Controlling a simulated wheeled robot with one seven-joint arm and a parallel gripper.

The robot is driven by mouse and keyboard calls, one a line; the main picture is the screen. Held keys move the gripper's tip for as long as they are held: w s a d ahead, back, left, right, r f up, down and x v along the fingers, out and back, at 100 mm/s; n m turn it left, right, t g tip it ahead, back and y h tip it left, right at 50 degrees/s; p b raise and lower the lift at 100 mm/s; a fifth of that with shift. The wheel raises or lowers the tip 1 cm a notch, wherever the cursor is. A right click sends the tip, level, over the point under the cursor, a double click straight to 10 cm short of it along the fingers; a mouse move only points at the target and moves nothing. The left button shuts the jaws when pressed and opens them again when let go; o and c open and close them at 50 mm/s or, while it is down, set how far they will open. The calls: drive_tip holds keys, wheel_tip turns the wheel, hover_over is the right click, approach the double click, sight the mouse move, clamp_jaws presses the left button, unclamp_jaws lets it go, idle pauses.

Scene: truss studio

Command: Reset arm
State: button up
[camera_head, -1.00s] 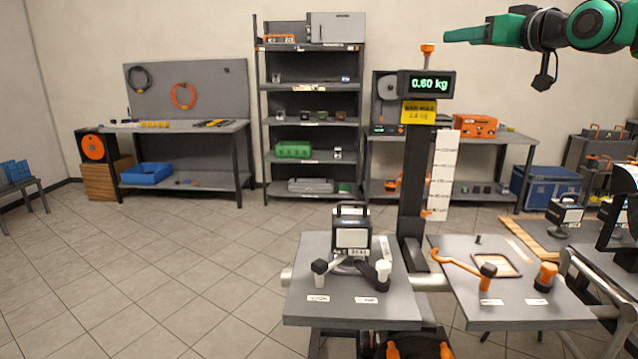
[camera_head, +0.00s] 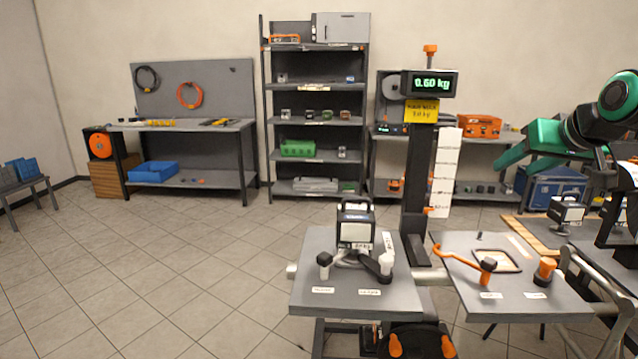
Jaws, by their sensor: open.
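My arm comes in from the right edge of the head view, in green and black. My gripper (camera_head: 513,167) is at its green end, in front of the back right bench and the blue case. Its two green fingers point left and down, apart, with nothing seen between them. It is well above the floor and beyond the right weighing plate in the picture, touching nothing that I can see. Part of my wrist overlaps the dark gear at the right edge.
A scale column with a display (camera_head: 428,84) reading 0.60 kg stands at centre right. A left plate (camera_head: 340,300) bears a boxy weight (camera_head: 355,224); a right plate (camera_head: 540,303) bears an orange hook tool (camera_head: 462,260). A blue case (camera_head: 556,188) is behind.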

drive_tip(key=s+f+m+g, duration=0.1)
drive_tip(key=s+f+g, duration=0.2)
drive_tip(key=s+f, duration=0.5)
drive_tip(key=s+f+m+g, duration=0.2)
drive_tip(key=s+f+g, duration=0.2)
drive_tip(key=s+f, duration=0.4)
drive_tip(key=s+f+m+g, duration=0.1)
drive_tip(key=s+f+g, duration=0.2)
drive_tip(key=s+f, duration=0.5)
drive_tip(key=s, duration=0.9)
drive_tip(key=shift+a+m+g, duration=0.4)
drive_tip(key=shift+f, duration=0.1)
drive_tip(key=shift+w+f, duration=0.25)
drive_tip(key=shift+w, duration=0.4)
